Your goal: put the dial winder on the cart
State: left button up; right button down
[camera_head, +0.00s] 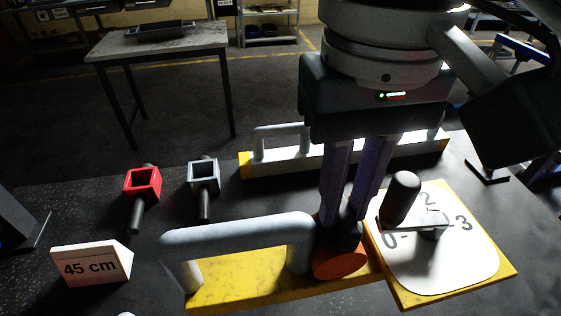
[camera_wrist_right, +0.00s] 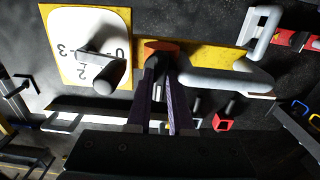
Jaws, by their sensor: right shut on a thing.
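My right gripper (camera_head: 343,222) points down and is shut on the black stem of an orange-ended piece (camera_head: 340,263), which I take to be the dial winder. Its round orange end (camera_wrist_right: 160,46) also shows in the right wrist view, beyond the fingertips. The piece is beside a white dial plate (camera_head: 460,265) marked with numbers on a yellow base, with a black-knobbed crank (camera_head: 400,198) on it. Whether the orange end touches the yellow bar (camera_head: 245,285) below is hidden. No cart can be told apart for certain. My left gripper is not in view.
A grey tubular handle (camera_head: 235,235) rises from the yellow bar, close to the gripper. A second handled bar (camera_head: 280,160) lies behind. A table (camera_head: 160,42) stands farther back.

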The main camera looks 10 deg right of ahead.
aim_at(337, 232)
notch_tip(337, 232, down, 5)
jog(key=shift+f+b, duration=0.1)
jog(key=shift+b, duration=0.95)
notch_tip(337, 232, down, 13)
jog(key=b, duration=0.1)
jog(key=shift+f+b, duration=0.2)
jog(key=shift+b, duration=0.1)
jog(key=c, duration=1.3)
grip_release()
jog(key=shift+f, duration=0.2)
jog(key=o, duration=0.5)
